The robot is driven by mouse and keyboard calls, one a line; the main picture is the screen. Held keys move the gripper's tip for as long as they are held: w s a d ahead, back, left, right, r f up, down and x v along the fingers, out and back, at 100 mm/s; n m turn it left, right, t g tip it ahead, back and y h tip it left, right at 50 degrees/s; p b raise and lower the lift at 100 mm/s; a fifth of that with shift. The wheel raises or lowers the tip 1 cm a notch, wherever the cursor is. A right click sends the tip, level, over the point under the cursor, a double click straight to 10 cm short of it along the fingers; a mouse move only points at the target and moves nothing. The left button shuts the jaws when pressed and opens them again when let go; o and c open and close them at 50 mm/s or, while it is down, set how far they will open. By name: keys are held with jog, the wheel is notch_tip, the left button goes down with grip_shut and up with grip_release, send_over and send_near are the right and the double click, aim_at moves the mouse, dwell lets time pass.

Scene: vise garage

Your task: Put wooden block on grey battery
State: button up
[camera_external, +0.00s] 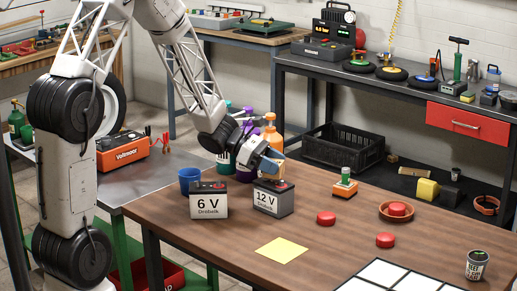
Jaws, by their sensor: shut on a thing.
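The grey battery (273,199), with a "12 V" label on its front, stands upright on the brown wooden table. My gripper (270,168) is just above the back of its top, tilted downward. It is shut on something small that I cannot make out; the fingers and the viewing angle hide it. I cannot tell whether the held thing touches the battery. No wooden block can be clearly seen on the table.
A white "6 V" battery (208,201) stands close on the left, with a blue cup (189,180) behind it. Bottles, including an orange one (271,133), stand behind my gripper. A yellow sheet (281,251) and red discs (326,218) lie in front and right.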

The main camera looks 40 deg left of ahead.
jog(key=shift+f, duration=0.3)
jog(key=o, duration=0.9)
jog(key=shift+r, duration=0.1)
jog(key=shift+r, duration=0.5)
jog(key=shift+v, duration=5.95)
jog(key=shift+s, duration=0.15)
